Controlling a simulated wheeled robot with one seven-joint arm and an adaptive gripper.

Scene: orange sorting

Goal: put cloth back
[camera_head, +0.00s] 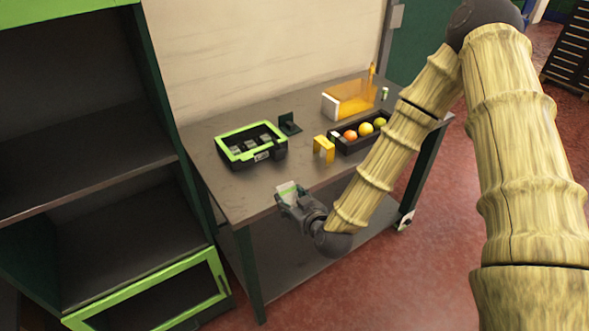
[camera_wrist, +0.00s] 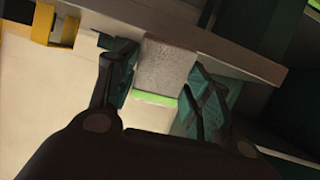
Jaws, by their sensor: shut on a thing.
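The cloth (camera_head: 287,187) is a small pale grey-white piece with a green band. It is between the fingers of my gripper (camera_head: 290,196), at the front edge of the grey table (camera_head: 240,200). In the wrist view the cloth (camera_wrist: 165,68) sits between the two dark fingers of my gripper (camera_wrist: 160,88), green band toward the palm. My gripper is shut on it. I cannot tell whether the cloth touches the table.
A green-rimmed black bin (camera_head: 224,153) with grey items stands left on the table. A dark bracket (camera_head: 289,124), yellow stand (camera_head: 324,149), orange clear holder (camera_head: 351,98) and black tray (camera_head: 348,151) of oranges stand farther right. A shelf unit (camera_head: 90,150) is left.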

